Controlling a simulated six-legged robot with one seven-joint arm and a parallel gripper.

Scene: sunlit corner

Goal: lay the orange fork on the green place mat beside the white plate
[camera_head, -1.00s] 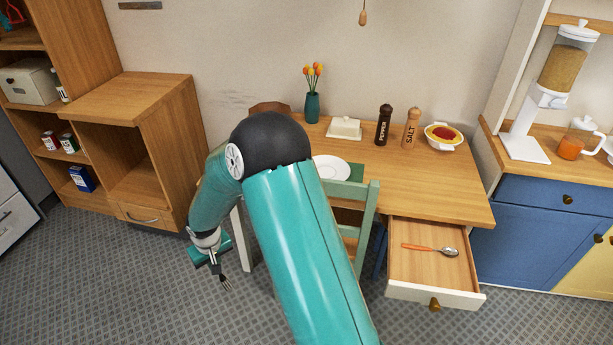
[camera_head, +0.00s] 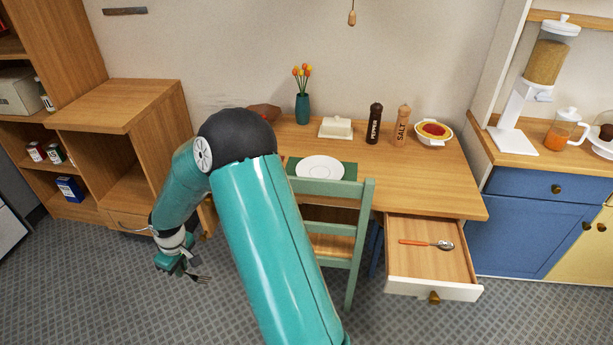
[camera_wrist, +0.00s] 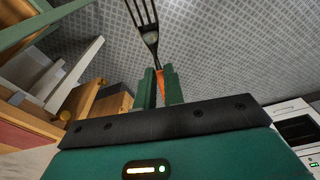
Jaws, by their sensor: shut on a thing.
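My gripper (camera_head: 180,268) is low over the floor at the left of the table in the head view. It is shut on the orange fork (camera_wrist: 150,38). In the wrist view the fork's orange handle sits between the green fingers (camera_wrist: 157,88), and its dark metal tines point away from my gripper. The tines also show in the head view. The white plate (camera_head: 320,168) lies on the green place mat (camera_head: 350,172) on the table. My arm stands close to the mat's left side in the head view, and part of the mat there is hard to see.
A green chair (camera_head: 340,190) stands in front of the mat. An open drawer (camera_head: 410,268) with an orange-handled spoon (camera_head: 428,243) sticks out at the right. A butter dish (camera_head: 336,128), pepper mill (camera_head: 374,124), salt mill (camera_head: 401,126) and vase (camera_head: 303,108) stand behind the plate.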

